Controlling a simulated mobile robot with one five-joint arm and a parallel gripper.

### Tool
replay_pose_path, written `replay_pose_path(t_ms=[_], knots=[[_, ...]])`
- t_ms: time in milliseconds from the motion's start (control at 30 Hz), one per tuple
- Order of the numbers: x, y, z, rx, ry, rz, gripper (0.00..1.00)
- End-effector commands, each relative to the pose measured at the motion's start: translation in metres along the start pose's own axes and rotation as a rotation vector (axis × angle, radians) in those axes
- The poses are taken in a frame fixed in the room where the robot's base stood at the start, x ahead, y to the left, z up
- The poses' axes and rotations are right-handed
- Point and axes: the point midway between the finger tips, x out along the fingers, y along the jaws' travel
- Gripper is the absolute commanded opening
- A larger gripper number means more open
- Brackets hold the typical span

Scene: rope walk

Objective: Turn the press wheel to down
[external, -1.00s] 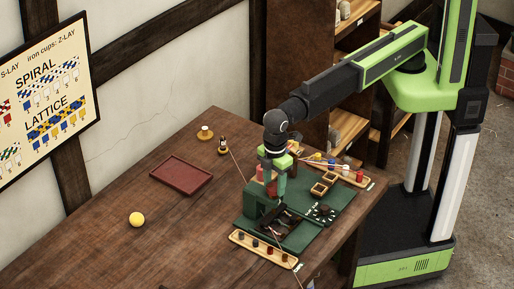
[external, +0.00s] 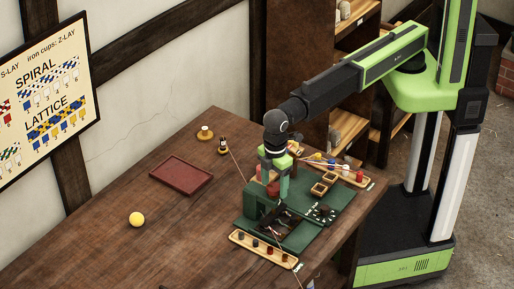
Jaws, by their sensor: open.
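A dark green press (external: 262,203) stands on the green mat (external: 338,206) near the right end of the wooden table. A small reddish part (external: 273,189) shows at its top, under my gripper; it may be the press wheel, but I cannot make out its rim or its setting. My gripper (external: 273,184) points down just over the press top, with its green fingers apart on either side of the reddish part. I cannot tell whether the fingers touch it. My gripper hides much of the press top.
A wooden rack with dark and red cups (external: 264,249) lies at the mat's front edge. Another rack (external: 345,172) and small wooden frames (external: 324,183) are behind. A red tray (external: 181,176) and yellow ball (external: 136,219) are left, with free table between.

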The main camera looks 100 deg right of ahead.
Motion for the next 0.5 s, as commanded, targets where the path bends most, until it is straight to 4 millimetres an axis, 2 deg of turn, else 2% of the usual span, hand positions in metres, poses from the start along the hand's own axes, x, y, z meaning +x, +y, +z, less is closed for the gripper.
replay_pose_path(t_ms=[133, 267, 500], knots=[[-0.006, 0.0, 0.0, 0.0, 0.0, 0.0, 0.67], [-0.021, 0.0, 0.0, 0.0, 0.001, 0.0, 0.67], [-0.071, 0.0, 0.0, 0.0, 0.0, 0.0, 0.67]])
